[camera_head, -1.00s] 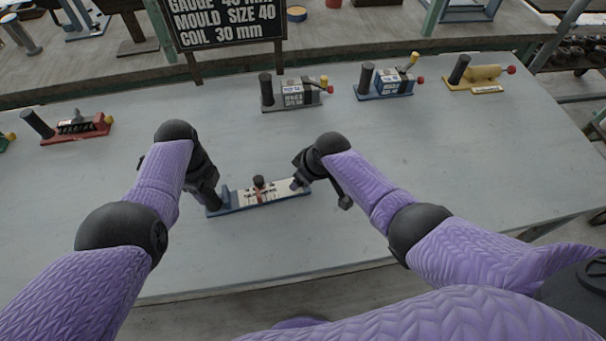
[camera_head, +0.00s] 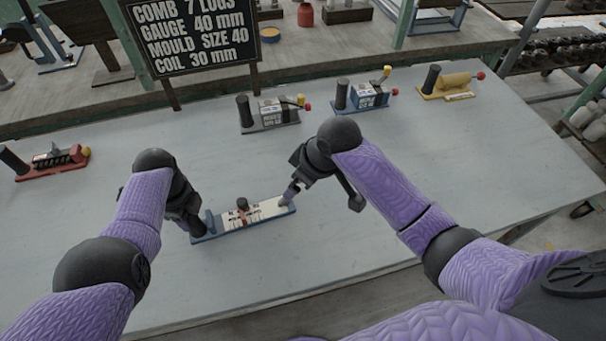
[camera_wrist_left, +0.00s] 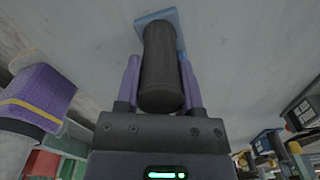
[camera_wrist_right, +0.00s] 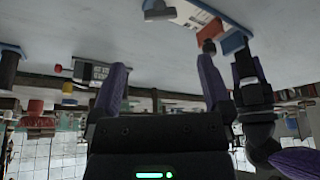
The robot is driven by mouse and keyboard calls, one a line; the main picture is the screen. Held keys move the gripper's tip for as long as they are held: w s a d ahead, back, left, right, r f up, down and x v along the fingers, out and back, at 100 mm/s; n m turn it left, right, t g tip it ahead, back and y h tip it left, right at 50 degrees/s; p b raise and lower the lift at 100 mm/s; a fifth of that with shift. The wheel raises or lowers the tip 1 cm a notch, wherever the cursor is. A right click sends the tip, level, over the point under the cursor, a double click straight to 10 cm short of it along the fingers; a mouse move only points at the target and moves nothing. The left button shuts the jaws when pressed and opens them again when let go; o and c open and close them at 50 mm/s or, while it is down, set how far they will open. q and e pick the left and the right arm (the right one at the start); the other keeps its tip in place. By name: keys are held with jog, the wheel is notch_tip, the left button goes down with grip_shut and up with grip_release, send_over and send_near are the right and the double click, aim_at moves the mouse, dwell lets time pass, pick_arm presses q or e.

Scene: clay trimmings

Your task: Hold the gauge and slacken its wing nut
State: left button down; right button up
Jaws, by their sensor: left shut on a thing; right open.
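The gauge (camera_head: 262,216) has a blue base and a white marked plate, and lies on the grey bench. Its wing nut (camera_head: 242,204) is a small dark knob with red beside it, near the middle of the plate. My left gripper (camera_head: 194,226) is shut on the gauge's black upright handle (camera_wrist_left: 160,75), at its left end; the left wrist view shows a purple finger on each side. My right gripper (camera_head: 292,192) is open and empty above the gauge's right end, clear of the wing nut. The right wrist view shows the gauge (camera_wrist_right: 193,14) beyond the spread fingers.
Other gauges stand along the back: grey (camera_head: 272,113), blue (camera_head: 366,96) and yellow (camera_head: 452,82), with a red one (camera_head: 52,162) at the left. A black sign (camera_head: 192,40) stands behind them. The bench front and right are clear.

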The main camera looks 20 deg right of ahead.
jog(key=shift+s+d+r, duration=0.1)
jog(key=shift+s+r, duration=0.1)
jog(key=shift+r, duration=0.25)
pick_arm(q)
jog(key=shift+c, duration=0.7)
grip_release()
